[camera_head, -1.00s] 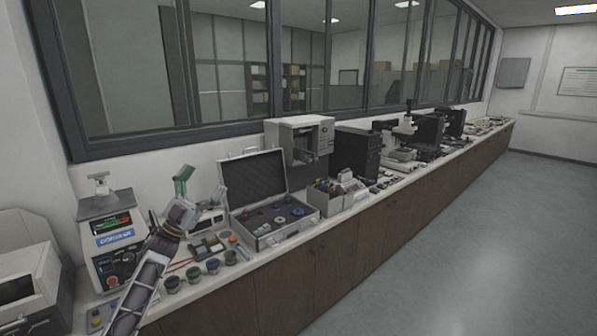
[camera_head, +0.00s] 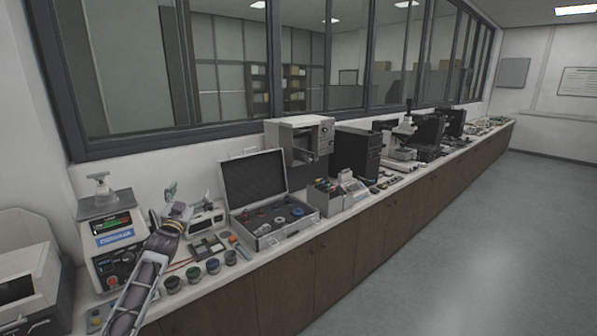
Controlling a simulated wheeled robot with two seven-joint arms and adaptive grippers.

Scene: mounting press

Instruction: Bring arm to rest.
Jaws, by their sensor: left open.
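My left arm comes up from the bottom left, in front of the bench. My left gripper (camera_head: 188,195) is open and empty, with its two fingers spread apart and pointing up and away. It shows just right of the mounting press (camera_head: 118,247), a white machine with a red and green display, a blue label and a handled top. I cannot tell how far the gripper is above the bench top. My right gripper is not in view.
Several small dark cups (camera_head: 213,266) stand along the bench's front edge near my arm. An open case (camera_head: 254,181) with round parts lies further right, then a grey furnace-like box (camera_head: 283,137) and a microscope (camera_head: 403,140). The floor (camera_head: 450,240) at right is clear.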

